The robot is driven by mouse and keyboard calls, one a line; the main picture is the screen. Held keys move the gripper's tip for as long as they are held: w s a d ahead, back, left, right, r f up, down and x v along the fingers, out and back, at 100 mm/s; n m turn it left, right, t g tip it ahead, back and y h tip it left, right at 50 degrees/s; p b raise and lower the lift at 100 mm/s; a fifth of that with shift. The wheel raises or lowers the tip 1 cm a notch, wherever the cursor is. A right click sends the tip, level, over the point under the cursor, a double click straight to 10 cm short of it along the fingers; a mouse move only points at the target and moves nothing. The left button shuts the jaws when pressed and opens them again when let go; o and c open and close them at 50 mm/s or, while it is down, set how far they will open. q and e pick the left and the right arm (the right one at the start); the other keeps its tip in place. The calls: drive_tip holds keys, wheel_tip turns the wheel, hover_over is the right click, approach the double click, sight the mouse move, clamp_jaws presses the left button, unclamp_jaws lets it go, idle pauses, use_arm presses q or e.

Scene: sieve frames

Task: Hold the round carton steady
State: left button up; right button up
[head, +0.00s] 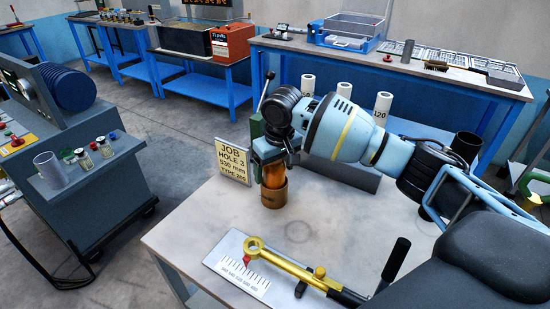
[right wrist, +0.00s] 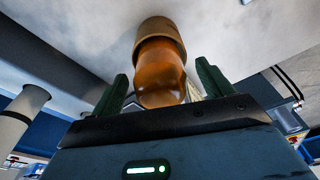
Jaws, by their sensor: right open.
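The round carton (head: 274,196) is a short brown cylinder standing upright on the pale table, below my right gripper in the head view. An amber, bottle-like object (head: 273,177) stands in its top. My right gripper (head: 272,160) is open, with its fingers to either side of the amber object's upper part. In the right wrist view, the carton (right wrist: 160,32) is beyond the fingertips, and the amber object (right wrist: 160,72) lies between the two green fingers with a gap on each side. My gripper hides part of the amber object in the head view. My left gripper is not in view.
A job card (head: 232,161) stands just left of the carton. A yellow-handled tool (head: 297,271) lies on a scale plate (head: 222,267) in front. White cylinders (head: 344,91) stand behind my arm.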

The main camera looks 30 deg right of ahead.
drive_tip(key=shift+w+f, duration=0.15)
drive_tip(key=shift+f, duration=0.55)
drive_tip(key=shift+c, duration=0.5)
